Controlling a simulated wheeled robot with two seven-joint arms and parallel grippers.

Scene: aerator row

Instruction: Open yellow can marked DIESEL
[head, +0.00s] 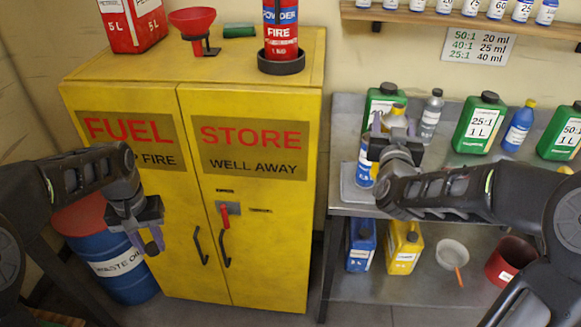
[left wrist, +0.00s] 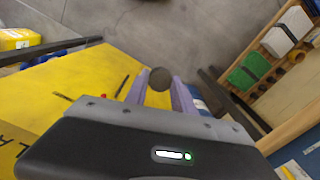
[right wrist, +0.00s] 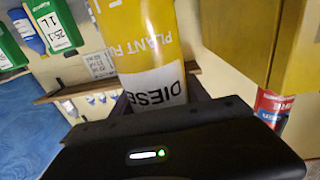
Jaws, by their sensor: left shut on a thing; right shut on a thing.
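The yellow can marked DIESEL (right wrist: 152,60) fills the middle of the right wrist view, its lettering partly cut off. My right gripper (head: 388,128) is shut on it above the steel bench. In the head view only a small part of the can (head: 396,118) shows above the gripper; its top is too small to read clearly. My left gripper (head: 146,243) is in front of the yellow cabinet's left side, far from the can. It is shut on a small dark round thing (left wrist: 161,79), which looks like a cap, between its fingers.
The yellow fuel cabinet (head: 150,220) stands at the left, with a blue waste oil drum (head: 120,275) beside it. The steel bench (head: 440,205) holds green bottles (head: 480,122) and a blue bottle (head: 519,128). A shelf (head: 420,14) hangs above. Floor before the cabinet is clear.

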